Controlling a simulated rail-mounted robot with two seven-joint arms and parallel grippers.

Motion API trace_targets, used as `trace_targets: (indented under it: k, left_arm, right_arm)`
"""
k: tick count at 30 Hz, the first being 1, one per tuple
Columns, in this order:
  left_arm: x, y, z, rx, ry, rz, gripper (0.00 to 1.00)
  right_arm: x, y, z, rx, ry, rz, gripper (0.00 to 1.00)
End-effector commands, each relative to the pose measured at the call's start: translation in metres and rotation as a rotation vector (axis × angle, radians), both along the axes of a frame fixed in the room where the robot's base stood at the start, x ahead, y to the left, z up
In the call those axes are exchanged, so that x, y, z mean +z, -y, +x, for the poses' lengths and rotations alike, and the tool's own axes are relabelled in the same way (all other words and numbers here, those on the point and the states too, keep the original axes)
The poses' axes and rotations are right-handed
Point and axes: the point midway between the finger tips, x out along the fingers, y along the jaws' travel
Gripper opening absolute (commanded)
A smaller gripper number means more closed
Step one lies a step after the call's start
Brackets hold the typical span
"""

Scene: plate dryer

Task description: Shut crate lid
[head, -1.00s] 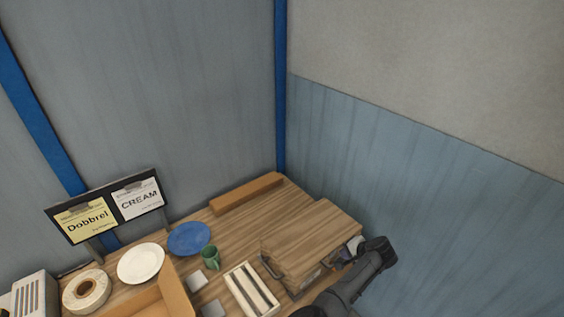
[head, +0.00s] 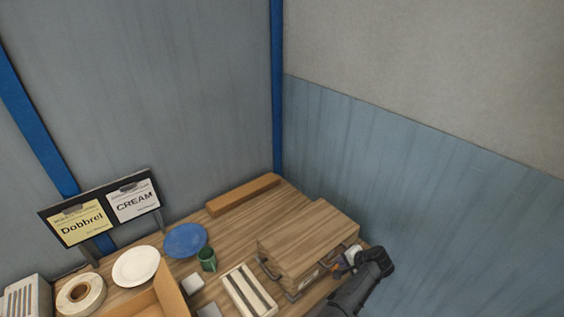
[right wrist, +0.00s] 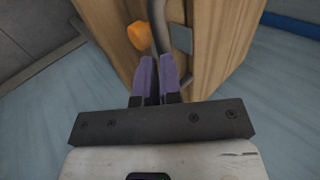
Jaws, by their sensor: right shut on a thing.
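The wooden crate (head: 318,268) stands at the right end of the table, with its wooden lid (head: 305,232) over the top. The lid looks nearly level; whether it is fully seated is too small to tell. Dark metal handles (head: 268,268) show along the crate's front. My right gripper is at the crate's right side in the head view. In the right wrist view, its purple fingers (right wrist: 155,80) are shut on a grey metal bar (right wrist: 158,28) beside the wood. An orange knob (right wrist: 127,37) sits left of the bar. My left gripper is out of view.
A slotted wooden box (head: 249,289), a green mug (head: 207,259), a blue plate (head: 186,240) and a white plate (head: 135,266) stand left of the crate. A brown block (head: 243,195) lies at the back. Walls close in the back and right.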

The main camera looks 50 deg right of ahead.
Motion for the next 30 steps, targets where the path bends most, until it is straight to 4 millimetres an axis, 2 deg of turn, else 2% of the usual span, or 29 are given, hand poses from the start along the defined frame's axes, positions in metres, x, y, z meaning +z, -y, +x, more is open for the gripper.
trace_targets:
  k: [1,5,15,16,21,30]
  left_arm:
    - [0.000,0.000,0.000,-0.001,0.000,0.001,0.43]
    - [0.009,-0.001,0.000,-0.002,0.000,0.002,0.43]
    - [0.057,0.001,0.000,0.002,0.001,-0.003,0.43]
    - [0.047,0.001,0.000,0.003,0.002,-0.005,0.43]
    - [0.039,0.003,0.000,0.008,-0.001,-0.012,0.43]
    - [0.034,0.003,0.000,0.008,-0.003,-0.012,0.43]
  right_arm:
    - [-0.005,-0.002,-0.001,-0.001,-0.008,0.003,0.00]
    - [0.003,-0.002,-0.001,0.001,-0.008,0.004,0.00]
    - [0.046,-0.008,-0.001,0.015,-0.005,0.001,0.00]
    - [0.038,-0.009,-0.011,0.012,-0.008,0.000,0.00]
    - [0.044,-0.014,-0.046,0.013,-0.005,-0.001,0.00]
    - [0.053,-0.019,-0.085,0.013,-0.002,0.000,0.00]
